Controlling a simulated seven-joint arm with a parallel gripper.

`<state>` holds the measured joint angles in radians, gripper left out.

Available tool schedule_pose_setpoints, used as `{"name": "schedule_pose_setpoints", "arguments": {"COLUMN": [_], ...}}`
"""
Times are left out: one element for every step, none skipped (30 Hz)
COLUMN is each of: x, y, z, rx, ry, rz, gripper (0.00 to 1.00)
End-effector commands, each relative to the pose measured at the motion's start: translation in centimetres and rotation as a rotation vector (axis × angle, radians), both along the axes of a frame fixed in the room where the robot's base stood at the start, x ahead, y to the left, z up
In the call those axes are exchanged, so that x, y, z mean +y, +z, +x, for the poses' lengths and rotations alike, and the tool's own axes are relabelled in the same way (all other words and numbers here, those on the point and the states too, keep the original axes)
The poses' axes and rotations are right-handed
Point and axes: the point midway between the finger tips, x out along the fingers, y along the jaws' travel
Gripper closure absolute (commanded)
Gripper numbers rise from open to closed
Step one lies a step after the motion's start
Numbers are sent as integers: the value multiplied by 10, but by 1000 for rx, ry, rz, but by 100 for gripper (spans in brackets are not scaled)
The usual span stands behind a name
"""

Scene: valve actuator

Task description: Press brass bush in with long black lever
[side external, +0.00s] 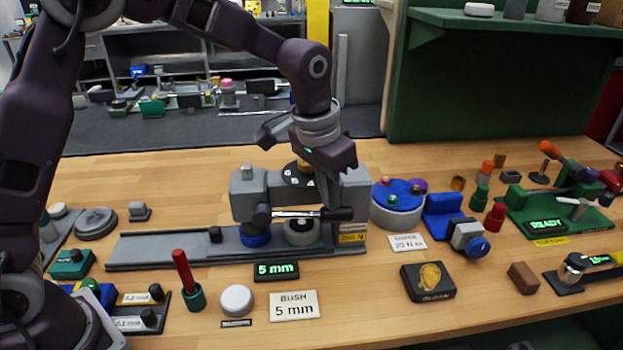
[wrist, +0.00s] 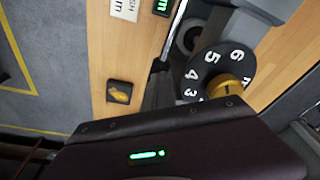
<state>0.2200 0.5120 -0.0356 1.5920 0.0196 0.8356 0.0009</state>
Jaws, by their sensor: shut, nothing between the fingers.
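The press (side external: 250,192) is a grey block unit on a rail. A black numbered dial (side external: 290,177) sits on top; in the wrist view the dial (wrist: 210,70) has a brass-coloured centre knob (wrist: 230,85). I cannot make out the brass bush there.
A "BUSH 5 mm" card (side external: 293,305) and a green "5 mm" display (side external: 276,271) stand in front of the rail (side external: 150,252). A red-handled tool (side external: 183,272) stands upright front left. A blue-topped round fixture (side external: 397,203) stands close right of the press.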

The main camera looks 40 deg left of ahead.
Motion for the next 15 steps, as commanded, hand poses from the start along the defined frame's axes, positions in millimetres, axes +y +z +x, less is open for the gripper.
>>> {"name": "schedule_pose_setpoints", "arguments": {"x": [1, 1, 1, 1, 1, 1, 1, 1, 1, 1, 2, 2, 2, 2, 2], "y": [-3, -3, -4, -4, -4, -4, -4, -4, -4, -3, -2, 1, 3, 6, 10], "z": [-2, -2, -2, -2, -2, -2, -2, -2, -2, -2, -2, -2, -2, -2, -2], "rx": [10, 10, 10, 10, 10, 11, 11, 11, 11, 11, 10, 9, 10, 9, 7], "ry": [0, 0, 0, 0, 0, 0, 0, 0, 0, 0, 0, 0, 0, 0, 0], "rz": [5, 5, 5, 5, 5, 5, 5, 5, 5, 5, 5, 4, 5, 4, 4], "gripper": [100, 100, 100, 100, 100, 100, 100, 100, 100, 100, 100, 100, 100, 100, 100]}}
